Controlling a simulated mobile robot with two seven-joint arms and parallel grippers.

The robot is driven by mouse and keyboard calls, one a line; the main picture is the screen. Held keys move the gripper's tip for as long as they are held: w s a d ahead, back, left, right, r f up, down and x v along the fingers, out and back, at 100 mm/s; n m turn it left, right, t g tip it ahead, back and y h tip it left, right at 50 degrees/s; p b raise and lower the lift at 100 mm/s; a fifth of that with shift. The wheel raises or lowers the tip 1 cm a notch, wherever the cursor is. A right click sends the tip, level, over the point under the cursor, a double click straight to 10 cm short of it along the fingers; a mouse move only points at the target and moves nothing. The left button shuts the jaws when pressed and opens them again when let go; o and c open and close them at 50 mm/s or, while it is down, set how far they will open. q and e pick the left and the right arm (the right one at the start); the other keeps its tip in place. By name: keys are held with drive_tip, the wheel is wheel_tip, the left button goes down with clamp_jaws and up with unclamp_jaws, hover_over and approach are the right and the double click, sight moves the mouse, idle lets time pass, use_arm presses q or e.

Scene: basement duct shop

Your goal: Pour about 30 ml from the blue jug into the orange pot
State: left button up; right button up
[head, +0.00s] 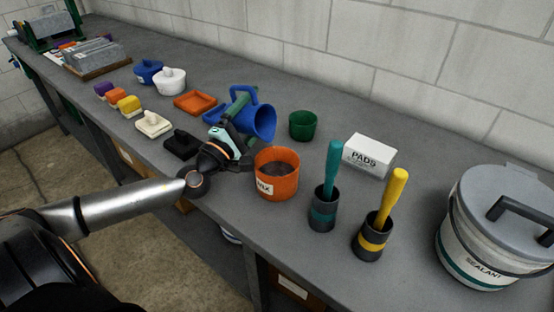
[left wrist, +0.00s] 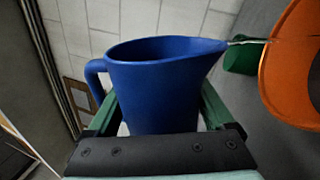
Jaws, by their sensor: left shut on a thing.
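The blue jug (head: 262,122) is tilted in the head view, its mouth toward the right, above and behind the orange pot (head: 277,178). My left gripper (head: 238,122) is shut on the jug's body. In the left wrist view the jug (left wrist: 155,88) sits between the green fingers, its handle at left and its spout pointing right toward the orange pot (left wrist: 288,62). A thin pale streak runs from the spout tip toward the pot; I cannot tell surely if it is liquid. The pot stands upright on the bench with a dark inside. The jug's liquid level is hidden.
A green cup (head: 303,125) and white PADS box (head: 369,155) stand behind the pot. Two dark holders with a teal (head: 333,168) and a yellow handle (head: 391,198) stand right, then a sealant bucket (head: 485,235). Orange (head: 195,103) and black trays (head: 182,144) lie left.

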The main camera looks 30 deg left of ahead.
use_arm(q)
drive_tip(key=shift+a+r+m, duration=0.25)
drive_tip(key=shift+m, duration=0.25)
idle(0.5)
